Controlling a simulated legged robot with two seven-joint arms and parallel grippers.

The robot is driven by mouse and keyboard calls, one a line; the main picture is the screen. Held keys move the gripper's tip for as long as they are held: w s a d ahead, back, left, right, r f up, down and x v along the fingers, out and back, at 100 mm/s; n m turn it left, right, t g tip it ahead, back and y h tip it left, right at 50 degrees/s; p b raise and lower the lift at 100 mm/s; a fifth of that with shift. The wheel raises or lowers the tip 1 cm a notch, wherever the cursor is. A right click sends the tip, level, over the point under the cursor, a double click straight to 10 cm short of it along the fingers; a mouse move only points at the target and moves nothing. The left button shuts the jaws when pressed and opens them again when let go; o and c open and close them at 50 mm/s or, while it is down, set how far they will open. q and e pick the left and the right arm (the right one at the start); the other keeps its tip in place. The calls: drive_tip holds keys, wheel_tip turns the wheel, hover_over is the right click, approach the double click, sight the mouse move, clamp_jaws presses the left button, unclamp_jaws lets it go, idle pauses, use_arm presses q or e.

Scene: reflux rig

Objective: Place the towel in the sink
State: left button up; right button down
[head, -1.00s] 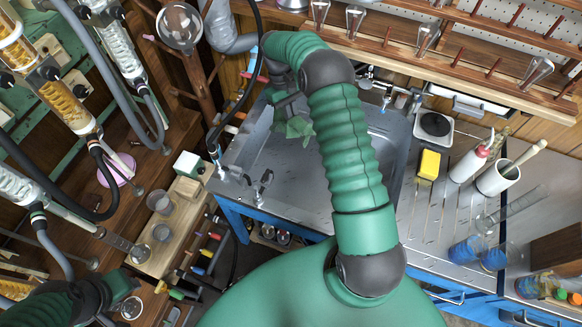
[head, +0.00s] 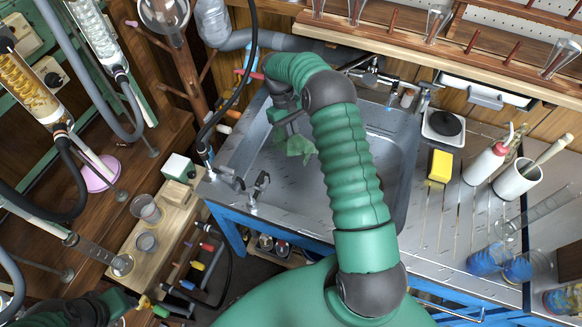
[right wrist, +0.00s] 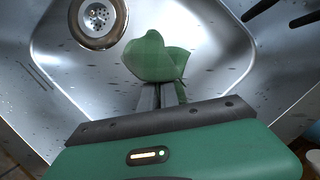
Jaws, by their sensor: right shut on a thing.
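The towel (head: 299,147) is a small green cloth in the head view, at the back left of the metal sink (head: 398,155). My right gripper (head: 291,127) is shut on it from above. In the right wrist view the towel (right wrist: 155,58) bulges beyond the shut fingers (right wrist: 160,95), over the steel basin near the round drain (right wrist: 98,20). I cannot tell if the cloth touches the sink floor. My right forearm hides part of the basin. My left gripper (head: 128,302) is at the lower left, away from the sink; its jaws are unclear.
Taps (head: 368,70) stand at the sink's back edge. A yellow sponge (head: 440,165), a white bottle (head: 487,162) and a white mug (head: 516,180) stand on the right-hand drainboard. Small beakers (head: 146,208) and glassware on the left crowd my left arm.

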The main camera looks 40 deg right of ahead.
drive_tip(key=shift+w, duration=0.1)
drive_tip(key=w+f+n+t+h, duration=0.1)
drive_tip(key=w+n+h, duration=0.2)
drive_tip(key=w+n, duration=0.75)
drive_tip(key=shift+n+h, duration=0.3)
drive_tip(key=shift+n, duration=0.05)
drive_tip(key=s+f, duration=0.4)
drive_tip(key=f, duration=0.1)
drive_tip(key=shift+s+a+f, duration=0.2)
drive_tip(key=shift+a+f, duration=0.05)
drive_tip(key=shift+a, duration=0.15)
drive_tip(key=s+f, duration=0.1)
drive_tip(key=s, duration=0.2)
drive_tip(key=s+a+f, duration=0.1)
drive_tip(key=s+f, duration=0.1)
drive_tip(key=s, duration=0.2)
drive_tip(key=s+a+f, duration=0.1)
drive_tip(key=s, duration=0.2)
drive_tip(key=shift+s+f, duration=0.3)
drive_tip(key=shift+s, duration=0.1)
drive_tip(key=c, duration=1.2)
unclamp_jaws()
